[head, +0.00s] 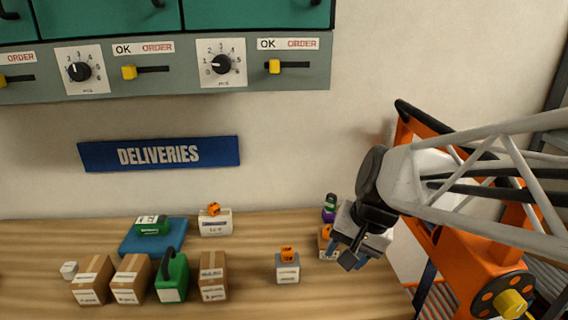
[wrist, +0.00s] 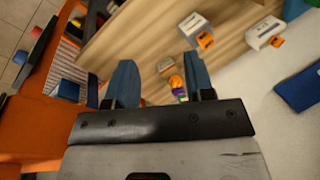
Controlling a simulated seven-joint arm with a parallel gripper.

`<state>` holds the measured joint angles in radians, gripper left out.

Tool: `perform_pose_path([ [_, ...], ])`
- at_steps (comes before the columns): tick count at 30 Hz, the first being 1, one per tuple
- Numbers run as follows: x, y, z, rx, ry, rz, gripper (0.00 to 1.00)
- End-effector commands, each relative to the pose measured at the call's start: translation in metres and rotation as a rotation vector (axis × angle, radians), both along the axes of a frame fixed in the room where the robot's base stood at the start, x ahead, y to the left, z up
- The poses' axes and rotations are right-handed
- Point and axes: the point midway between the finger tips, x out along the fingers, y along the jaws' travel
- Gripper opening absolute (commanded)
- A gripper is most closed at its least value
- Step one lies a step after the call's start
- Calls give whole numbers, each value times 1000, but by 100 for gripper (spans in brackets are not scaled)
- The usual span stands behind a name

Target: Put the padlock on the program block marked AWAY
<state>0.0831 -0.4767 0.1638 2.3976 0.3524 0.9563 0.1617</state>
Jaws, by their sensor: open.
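My gripper (head: 341,250) is open and empty above the right end of the bench; its two blue fingers also show apart in the wrist view (wrist: 158,62). Three pale blocks carry small orange pieces: one at the back (head: 215,227), one at the front (head: 288,274), and one beside my fingers (head: 324,253), partly hidden by them. Their labels are too small to read, so I cannot tell which says AWAY. The orange pieces, such as the front one (head: 287,254), may be padlocks; I cannot tell. A purple and green piece (head: 330,209) stands behind the nearest block.
Several cardboard boxes (head: 213,278) and a green handled container (head: 172,279) line the front left. A DELIVERIES sign (head: 158,154) and a dial panel (head: 185,68) are on the wall. Bare bench lies around the front block.

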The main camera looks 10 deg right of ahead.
Motion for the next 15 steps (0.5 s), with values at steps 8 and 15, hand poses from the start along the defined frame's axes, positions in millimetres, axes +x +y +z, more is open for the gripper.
perform_pose_path([
  [8,-61,-13,10,-244,-98,258,49],
  [15,-83,-21,11,-349,-131,365,49],
])
